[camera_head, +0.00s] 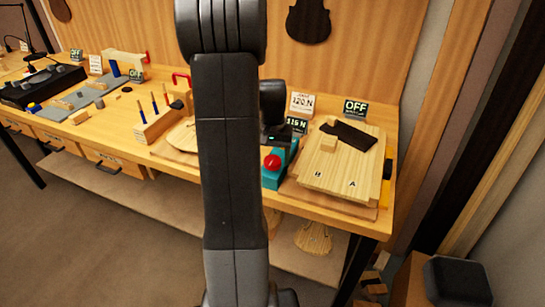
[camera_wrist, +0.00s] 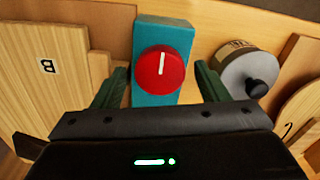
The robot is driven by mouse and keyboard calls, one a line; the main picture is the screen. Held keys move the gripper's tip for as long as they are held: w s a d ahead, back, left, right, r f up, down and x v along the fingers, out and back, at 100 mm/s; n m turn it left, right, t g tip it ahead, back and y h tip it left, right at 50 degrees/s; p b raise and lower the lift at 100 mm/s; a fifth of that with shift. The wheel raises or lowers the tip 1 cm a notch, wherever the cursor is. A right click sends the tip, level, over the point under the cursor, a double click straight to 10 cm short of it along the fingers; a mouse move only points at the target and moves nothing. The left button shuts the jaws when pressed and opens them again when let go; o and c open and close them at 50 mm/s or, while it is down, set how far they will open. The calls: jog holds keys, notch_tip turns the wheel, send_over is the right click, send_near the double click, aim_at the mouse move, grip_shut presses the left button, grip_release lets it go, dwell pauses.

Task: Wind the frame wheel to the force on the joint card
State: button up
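The frame wheel looks to be the red round knob (camera_head: 272,162) on a teal block (camera_head: 280,177). In the wrist view the red wheel (camera_wrist: 162,72) faces me, its white mark pointing almost straight up. The joint card (camera_head: 301,103) at the back reads 120 N. A dark display (camera_head: 297,126) below it reads 115 N. My gripper (camera_wrist: 162,67) is open, its dark green fingers apart on either side of the wheel in the picture. I see no contact with the wheel. In the head view my wrist hides part of the block's back.
Right of the block lies a pale wooden board (camera_head: 335,178) with lettered tags and a dark piece (camera_head: 348,135). An OFF sign (camera_head: 356,107) stands behind it. In the wrist view a grey cylinder with a black knob (camera_wrist: 257,88) stands close to the right finger.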

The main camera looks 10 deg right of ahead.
aim_at(272, 160)
notch_tip(272, 160, up, 14)
dwell(0.7)
jog(key=shift+f, duration=0.15)
dwell(1.0)
notch_tip(272, 160, down, 14)
dwell(0.5)
